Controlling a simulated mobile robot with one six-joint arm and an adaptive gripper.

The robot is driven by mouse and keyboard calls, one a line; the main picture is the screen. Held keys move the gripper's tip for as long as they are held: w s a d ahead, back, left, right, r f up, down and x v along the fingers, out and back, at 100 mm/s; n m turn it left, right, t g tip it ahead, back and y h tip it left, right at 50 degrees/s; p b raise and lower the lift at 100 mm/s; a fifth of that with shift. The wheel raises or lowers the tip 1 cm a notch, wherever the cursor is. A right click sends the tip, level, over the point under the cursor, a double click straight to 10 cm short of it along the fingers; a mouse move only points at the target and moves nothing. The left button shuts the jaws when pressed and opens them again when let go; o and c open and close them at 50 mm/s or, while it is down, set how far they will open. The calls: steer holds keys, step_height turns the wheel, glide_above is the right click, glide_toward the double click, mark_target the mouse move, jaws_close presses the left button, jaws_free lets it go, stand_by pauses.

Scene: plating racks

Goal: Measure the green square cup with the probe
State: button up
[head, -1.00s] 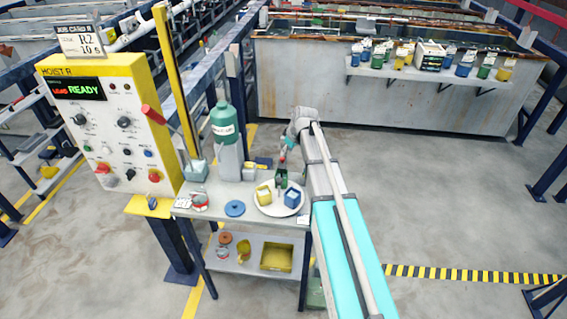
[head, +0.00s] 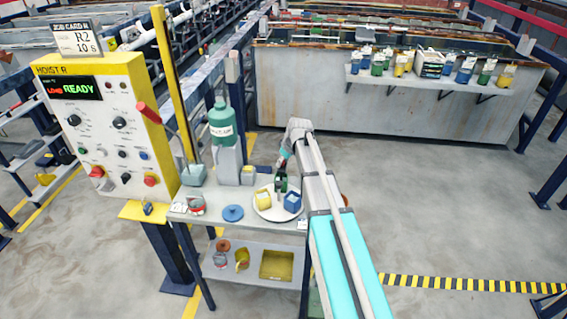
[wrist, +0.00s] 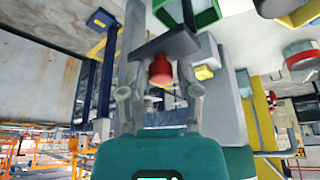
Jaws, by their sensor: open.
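The green square cup (head: 281,186) stands on a white plate (head: 262,213) on the work table. It also shows at the top edge of the wrist view (wrist: 203,14). The probe appears as a dark grey crosspiece (wrist: 165,44) with a red knob (wrist: 160,70). A dark stem runs from it toward the green cup's mouth; how deep it reaches is unclear. My gripper (wrist: 160,88) is open, with a finger on either side of the red knob. I cannot tell whether the fingers touch it. In the head view, my gripper (head: 283,161) is just above the green cup.
A yellow square cup (head: 263,199) and a blue square cup (head: 293,203) share the plate. The hoist panel (head: 95,150) stands left. Floor to the right is clear.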

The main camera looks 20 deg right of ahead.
jaws_close()
step_height(320, 180, up, 5)
steer(key=p, duration=0.5)
steer(key=shift+r, duration=0.2)
steer(key=shift+w, duration=0.15)
